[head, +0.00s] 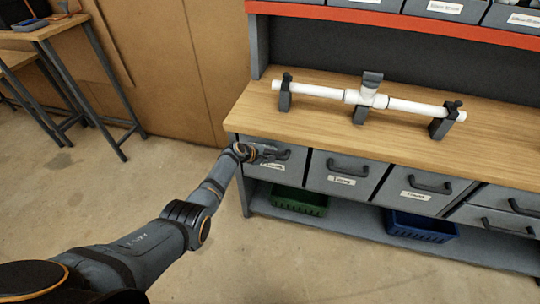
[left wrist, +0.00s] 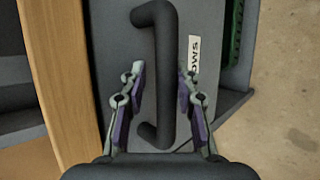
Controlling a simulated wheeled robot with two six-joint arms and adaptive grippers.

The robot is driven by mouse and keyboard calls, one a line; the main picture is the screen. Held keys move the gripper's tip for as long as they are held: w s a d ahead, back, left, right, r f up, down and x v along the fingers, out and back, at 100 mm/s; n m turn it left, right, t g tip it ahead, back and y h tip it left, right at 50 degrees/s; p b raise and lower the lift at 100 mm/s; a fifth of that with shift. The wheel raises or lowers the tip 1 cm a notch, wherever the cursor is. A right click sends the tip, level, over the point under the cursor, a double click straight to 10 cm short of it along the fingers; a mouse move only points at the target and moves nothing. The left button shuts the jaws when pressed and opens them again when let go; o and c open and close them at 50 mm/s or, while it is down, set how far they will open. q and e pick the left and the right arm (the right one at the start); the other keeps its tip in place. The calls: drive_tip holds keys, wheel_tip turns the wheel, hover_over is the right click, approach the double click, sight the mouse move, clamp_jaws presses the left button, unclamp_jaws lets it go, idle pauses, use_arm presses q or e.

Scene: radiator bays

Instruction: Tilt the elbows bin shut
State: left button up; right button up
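The elbows bin (head: 296,174) is the leftmost grey bin front under the bench top, partly hidden by my left gripper. I see no clear gap at its top edge in the head view, but cannot tell whether it is fully shut. In the left wrist view its front (left wrist: 110,35) bears a dark bar handle (left wrist: 166,70) and a label (left wrist: 194,55) ending in "OWS". My left gripper (head: 278,155) is at this bin. In the left wrist view its two fingers (left wrist: 160,75) are apart on either side of the handle, without clear contact. My right gripper is not in view.
Two labelled bins (head: 345,175) (head: 424,191) sit to the right. A green crate (head: 299,200) and a blue crate (head: 421,226) stand on the lower shelf. White pipe (head: 318,90) rests in holders on the bench top (head: 330,127). Open floor lies in front.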

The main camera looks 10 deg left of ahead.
use_arm(q)
drive_tip(key=v, duration=1.2)
drive_tip(key=shift+f, duration=0.15)
idle(0.3)
